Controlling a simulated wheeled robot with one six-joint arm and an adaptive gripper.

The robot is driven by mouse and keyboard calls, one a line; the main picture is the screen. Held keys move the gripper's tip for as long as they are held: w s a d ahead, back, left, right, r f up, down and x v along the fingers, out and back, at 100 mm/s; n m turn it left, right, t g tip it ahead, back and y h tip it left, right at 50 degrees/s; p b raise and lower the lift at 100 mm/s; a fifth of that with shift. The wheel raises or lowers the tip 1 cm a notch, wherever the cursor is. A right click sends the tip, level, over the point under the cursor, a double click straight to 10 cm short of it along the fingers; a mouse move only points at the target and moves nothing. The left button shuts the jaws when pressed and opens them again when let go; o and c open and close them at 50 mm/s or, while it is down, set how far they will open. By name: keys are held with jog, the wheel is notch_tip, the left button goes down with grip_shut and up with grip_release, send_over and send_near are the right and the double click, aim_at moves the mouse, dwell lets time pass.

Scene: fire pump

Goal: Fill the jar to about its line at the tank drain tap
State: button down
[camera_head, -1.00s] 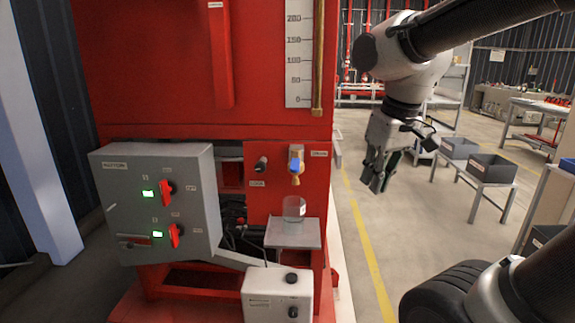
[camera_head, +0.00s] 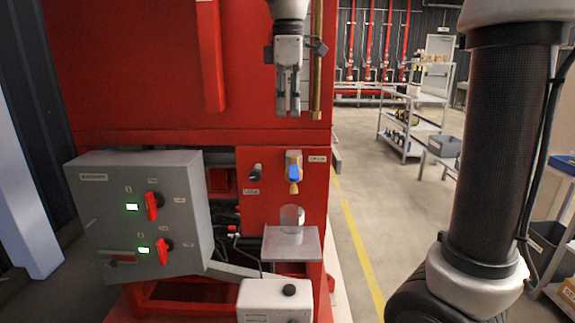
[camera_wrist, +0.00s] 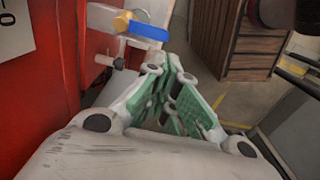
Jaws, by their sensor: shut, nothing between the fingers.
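The clear jar (camera_head: 291,216) stands upright on a small grey shelf (camera_head: 302,246) on the front of the red tank unit. Its line and contents are too small to make out. The drain tap (camera_head: 294,180), brass with a blue lever, is directly above the jar. The blue lever (camera_wrist: 149,32) also shows at the top of the wrist view, beyond my fingers. My gripper (camera_head: 288,111) points down in front of the red tank, above the tap and apart from it. Its fingers are shut and empty. In the wrist view the gripper's (camera_wrist: 175,80) green pads are close together.
A grey control box (camera_head: 140,215) with red switches and green lights sticks out at the left. A white box (camera_head: 275,300) stands below the shelf. A black knob (camera_head: 257,170) is left of the tap. Open floor (camera_head: 362,190) lies to the right.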

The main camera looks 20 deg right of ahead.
aim_at(294, 173)
jog(key=shift+f, duration=0.1)
notch_tip(294, 173, down, 14)
dwell(0.5)
